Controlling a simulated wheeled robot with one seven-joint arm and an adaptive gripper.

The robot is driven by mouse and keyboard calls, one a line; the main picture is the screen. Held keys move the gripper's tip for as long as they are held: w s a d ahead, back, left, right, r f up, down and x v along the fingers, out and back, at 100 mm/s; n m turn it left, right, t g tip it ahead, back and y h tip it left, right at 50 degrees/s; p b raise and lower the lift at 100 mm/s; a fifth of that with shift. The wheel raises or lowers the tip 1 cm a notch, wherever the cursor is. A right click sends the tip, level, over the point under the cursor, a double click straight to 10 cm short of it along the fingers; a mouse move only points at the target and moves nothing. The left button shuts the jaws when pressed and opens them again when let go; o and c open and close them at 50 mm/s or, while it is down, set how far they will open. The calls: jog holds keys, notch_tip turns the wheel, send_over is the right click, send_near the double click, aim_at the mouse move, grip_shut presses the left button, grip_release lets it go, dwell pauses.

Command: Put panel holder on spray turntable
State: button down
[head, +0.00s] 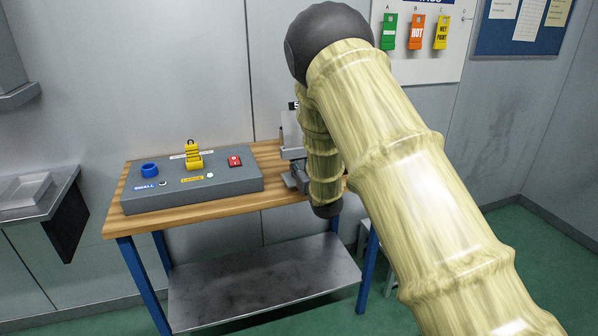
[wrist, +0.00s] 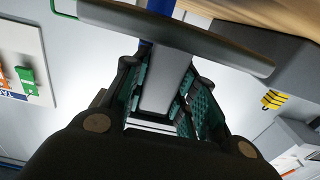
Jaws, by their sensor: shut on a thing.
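My gripper (wrist: 163,92) is shut on a grey upright stem, which looks like the panel holder (wrist: 168,72), with the teal finger pads on either side of it. A wide, flat, dark-edged plate joins the stem beyond the fingertips in the wrist view. I cannot tell whether the plate touches anything. In the head view my arm covers the gripper and most of what is at the bench's right end; only small grey parts show beside it. I cannot make out the spray turntable for certain in either view.
A grey control box (head: 192,189) with a blue knob, yellow lever and red switch stands on the wooden bench (head: 270,155). A metal lower shelf (head: 265,270) is below. Tags hang on a wall board (head: 455,68).

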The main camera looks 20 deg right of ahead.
jog(key=shift+f, duration=1.15)
jog(key=shift+a+f, duration=0.1)
jog(key=shift+f, duration=0.05)
jog(key=c, duration=1.1)
grip_release()
jog(key=shift+c, duration=0.2)
